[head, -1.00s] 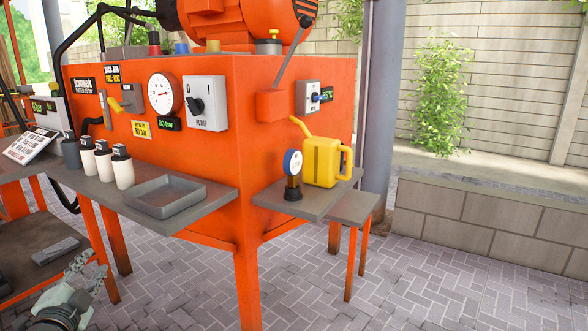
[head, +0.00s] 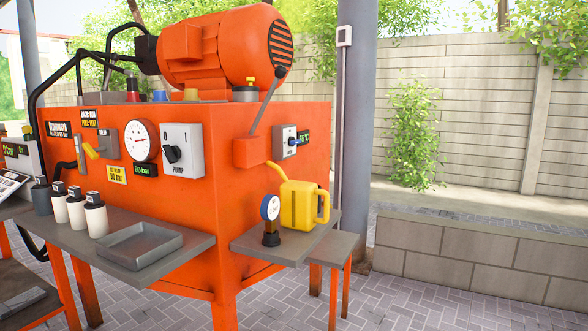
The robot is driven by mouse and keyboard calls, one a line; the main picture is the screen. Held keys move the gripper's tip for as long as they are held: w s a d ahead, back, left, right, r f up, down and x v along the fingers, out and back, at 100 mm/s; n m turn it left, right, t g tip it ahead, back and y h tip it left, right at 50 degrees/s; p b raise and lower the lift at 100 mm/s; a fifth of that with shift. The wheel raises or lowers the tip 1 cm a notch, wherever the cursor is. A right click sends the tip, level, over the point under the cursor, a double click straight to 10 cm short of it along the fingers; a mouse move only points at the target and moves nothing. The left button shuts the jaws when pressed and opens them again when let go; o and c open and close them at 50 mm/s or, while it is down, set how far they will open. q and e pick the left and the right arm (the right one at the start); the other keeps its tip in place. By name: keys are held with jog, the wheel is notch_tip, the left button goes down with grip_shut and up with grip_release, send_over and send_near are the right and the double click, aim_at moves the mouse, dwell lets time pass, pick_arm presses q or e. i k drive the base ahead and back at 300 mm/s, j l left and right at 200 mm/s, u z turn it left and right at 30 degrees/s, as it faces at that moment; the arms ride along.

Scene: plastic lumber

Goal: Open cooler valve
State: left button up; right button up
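A small grey control box (head: 285,141) is on the right side face of the orange machine (head: 225,190). A yellow lever (head: 93,151) sits on a grey plate on the front face. Neither of my grippers is in the head view, and nothing touches the controls.
A yellow can (head: 299,206) and a round blue gauge (head: 270,208) stand on the right shelf (head: 268,250), below the box. A long grey lever (head: 262,103) rises nearby. The front shelf holds bottles and a grey tray (head: 140,247). Paving at right is clear.

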aim_at(292, 141)
jog(key=i+l+z, duration=0.15)
jog(key=z, duration=0.2)
jog(key=i+z, duration=0.15)
jog(key=z, duration=0.25)
jog(key=i+l+z, duration=0.1)
jog(key=z, duration=0.25)
jog(key=i, duration=1.75)
jog(key=i+l, duration=0.1)
jog(key=i, duration=1.65)
jog(key=i+u, duration=0.1)
jog(key=u, duration=0.3)
jog(key=i+u, duration=0.1)
jog(key=u, duration=0.7)
jog(key=i+l+u, duration=0.1)
jog(key=u, duration=0.3)
